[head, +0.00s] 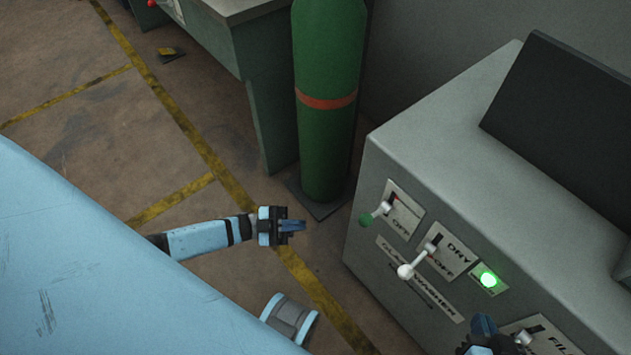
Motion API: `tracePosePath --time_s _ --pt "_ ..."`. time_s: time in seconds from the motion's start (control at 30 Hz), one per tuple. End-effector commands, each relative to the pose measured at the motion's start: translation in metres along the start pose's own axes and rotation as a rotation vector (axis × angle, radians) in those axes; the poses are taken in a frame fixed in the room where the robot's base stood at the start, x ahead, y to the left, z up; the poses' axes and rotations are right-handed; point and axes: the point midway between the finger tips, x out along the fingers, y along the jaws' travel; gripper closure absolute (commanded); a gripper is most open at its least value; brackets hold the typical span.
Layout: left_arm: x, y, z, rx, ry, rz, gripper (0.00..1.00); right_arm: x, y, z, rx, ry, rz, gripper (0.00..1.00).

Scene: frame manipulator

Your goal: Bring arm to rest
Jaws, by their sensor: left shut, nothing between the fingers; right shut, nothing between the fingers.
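My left gripper (292,226) is shut and empty. It hangs over the floor left of the grey washer cabinet, apart from everything, with its fingers pointing right. My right gripper (486,326) is at the bottom edge, close to the front panel of the cabinet. Its fingers are shut with nothing between them, and the rest of it is partly cut off. I cannot tell whether it touches the panel.
The grey washer cabinet (440,130) has a green-knobbed lever (368,218), a white-knobbed lever (407,270) and a lit green lamp (488,280). A green gas cylinder (327,120) stands beside a green workbench (262,90). Open floor (90,120) lies at left.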

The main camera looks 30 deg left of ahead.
Motion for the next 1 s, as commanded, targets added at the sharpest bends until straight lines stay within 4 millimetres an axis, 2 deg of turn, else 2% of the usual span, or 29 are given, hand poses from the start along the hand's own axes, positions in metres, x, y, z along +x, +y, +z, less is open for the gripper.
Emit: tracePosePath --time_s 0.2,0.77,0.87,1.0 --pt "-0.013 0.0 -0.001 0.0 0.0 0.0 1.0 0.001 0.0 0.002 -0.001 -0.004 0.0 1.0" --pt "-0.013 -0.001 -0.002 0.0 0.0 0.0 1.0 0.001 -0.001 0.003 0.001 -0.006 -0.001 1.0" --pt "-0.007 -0.006 -0.012 0.001 0.0 0.0 1.0 -0.004 -0.001 -0.005 0.0 -0.011 0.002 1.0" --pt "0.011 -0.024 -0.046 0.001 0.0 0.0 1.0 -0.016 -0.001 -0.027 -0.007 -0.028 0.011 1.0"
